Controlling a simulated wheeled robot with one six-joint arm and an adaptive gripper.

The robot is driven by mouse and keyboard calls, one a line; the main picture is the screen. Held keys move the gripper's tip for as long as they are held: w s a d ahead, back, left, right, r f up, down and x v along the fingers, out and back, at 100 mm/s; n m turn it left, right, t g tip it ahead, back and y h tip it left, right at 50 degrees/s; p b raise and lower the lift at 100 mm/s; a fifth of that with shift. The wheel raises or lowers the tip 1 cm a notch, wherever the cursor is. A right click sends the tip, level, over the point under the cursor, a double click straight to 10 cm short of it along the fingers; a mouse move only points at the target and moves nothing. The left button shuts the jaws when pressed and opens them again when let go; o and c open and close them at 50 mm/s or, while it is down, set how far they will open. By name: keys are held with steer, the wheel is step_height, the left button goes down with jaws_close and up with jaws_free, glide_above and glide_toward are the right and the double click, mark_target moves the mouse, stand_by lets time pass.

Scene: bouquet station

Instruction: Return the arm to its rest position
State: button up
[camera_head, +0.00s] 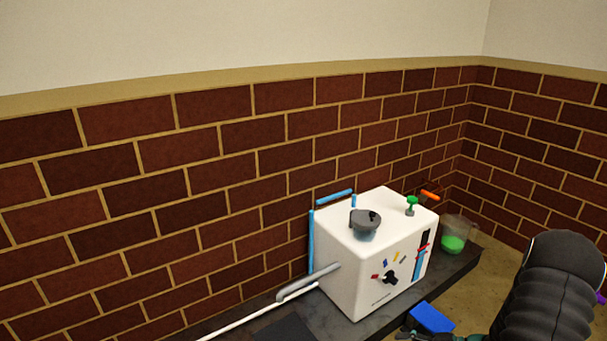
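My arm is the dark ribbed shape (548,290) at the lower right of the head view, over the floor right of the counter. It is cut off by the bottom edge.
A white box-shaped machine (352,268) with a grey lid (366,221) stands on the dark counter (462,262) against the brick wall. A clear container with green contents (453,243) stands behind it. A blue block (432,317) shows near the bottom edge. Pipes run left.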

steer(key=s+a+r+n+h+p, duration=0.3)
steer(key=s+r, duration=0.4)
steer(key=r, duration=0.7)
steer(key=s+a+r+n+h+p, duration=0.3)
steer(key=s+a+r+h, duration=0.1)
steer(key=r, duration=1.1)
steer(key=s+a+r+n+h+p, duration=0.3)
steer(key=s+r, duration=0.6)
steer(key=r, duration=0.6)
steer(key=a+h+p, duration=0.1)
steer(key=h, duration=0.1)
steer(key=shift+s+a+n+t+h, duration=0.3)
steer(key=shift+s+t, duration=0.05)
steer(key=shift+t, duration=0.05)
